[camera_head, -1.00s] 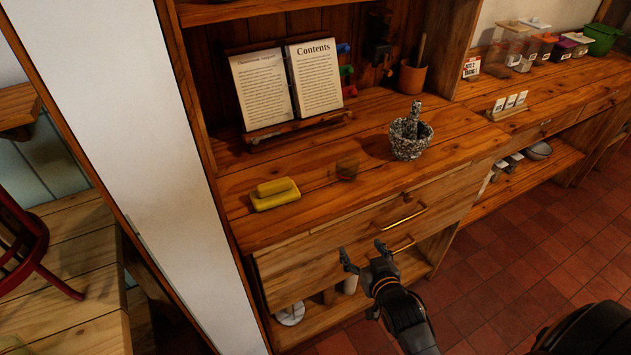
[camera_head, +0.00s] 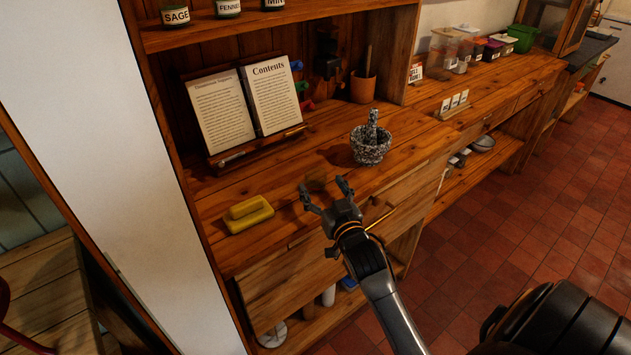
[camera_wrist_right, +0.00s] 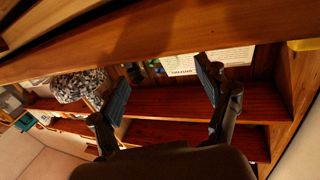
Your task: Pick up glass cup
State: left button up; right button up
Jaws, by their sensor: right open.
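A small brownish, rounded object (camera_head: 316,180) stands on the wooden counter in the head view. It may be the glass cup; it looks dim and blends with the wood, so I cannot tell for sure. My right gripper (camera_head: 323,187) is open and empty at the counter's front edge, just in front of this object and partly overlapping it in the picture. In the right wrist view the two fingers of the right gripper (camera_wrist_right: 163,76) are spread with nothing between them, and no cup is clearly visible there. My left gripper is not in view.
A yellow butter-like block (camera_head: 248,213) lies left of the object. A speckled mortar with pestle (camera_head: 371,147) stands to its right. An open book on a stand (camera_head: 240,108) and a brown pot (camera_head: 362,88) are behind. Drawers (camera_head: 385,207) sit below the counter.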

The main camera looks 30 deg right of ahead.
aim_at(320, 182)
jog(key=p+x, duration=0.1)
jog(key=x, duration=0.4)
jog(key=shift+w+d+f, duration=0.15)
jog(key=c, duration=1.3)
